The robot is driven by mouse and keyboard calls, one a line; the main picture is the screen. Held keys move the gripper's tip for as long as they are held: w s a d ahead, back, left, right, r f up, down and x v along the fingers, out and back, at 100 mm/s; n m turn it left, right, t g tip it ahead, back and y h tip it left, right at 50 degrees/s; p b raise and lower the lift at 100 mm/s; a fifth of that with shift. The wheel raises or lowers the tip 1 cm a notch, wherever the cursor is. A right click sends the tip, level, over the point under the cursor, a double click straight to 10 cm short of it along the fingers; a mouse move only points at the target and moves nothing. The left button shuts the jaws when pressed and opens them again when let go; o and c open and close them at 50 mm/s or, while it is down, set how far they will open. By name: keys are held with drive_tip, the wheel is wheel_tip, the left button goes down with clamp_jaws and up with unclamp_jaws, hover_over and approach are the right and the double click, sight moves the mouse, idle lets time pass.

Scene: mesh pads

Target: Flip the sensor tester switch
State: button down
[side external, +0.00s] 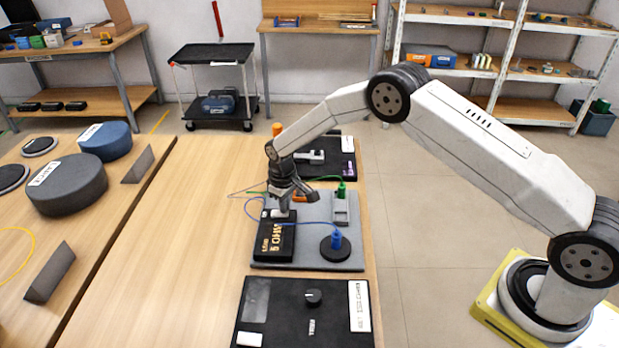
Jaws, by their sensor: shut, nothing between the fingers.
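My gripper (283,207) points down over the far end of a black box with pale lettering (274,244), which lies on a grey board (303,262). The fingers look close together and hold nothing. A small pale part (280,214), possibly the switch, shows at the fingertips. Whether they touch it and which way it is tilted are too small to tell. I cannot tell for sure which box is the sensor tester. Another black box with a round knob (314,298) and a white label lies at the near end of the table.
The board also bears a blue plug on a round black base (335,245) and a green plug on a grey block (341,190), with thin wires. A black tray (329,171) lies behind. The wooden table (190,250) is clear on the left.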

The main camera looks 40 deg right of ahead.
drive_tip(key=shift+f, duration=0.4)
idle(0.3)
drive_tip(key=shift+r, duration=3.55)
drive_tip(key=shift+r, duration=0.1)
drive_tip(key=shift+s+d+r, duration=0.1)
drive_tip(key=shift+s+r, duration=0.1)
drive_tip(key=shift+s, duration=0.05)
drive_tip(key=s+d+r+m+t, duration=0.1)
drive_tip(key=s+r, duration=0.2)
drive_tip(key=s, duration=0.6)
drive_tip(key=s+d+r+m, duration=0.1)
drive_tip(key=s+r, duration=0.3)
drive_tip(key=s, duration=0.5)
drive_tip(key=s+d+r+m+t, duration=0.1)
drive_tip(key=s+d+r, duration=0.2)
drive_tip(key=s, duration=0.7)
drive_tip(key=shift+r+t, duration=0.15)
drive_tip(key=shift+t, duration=0.15)
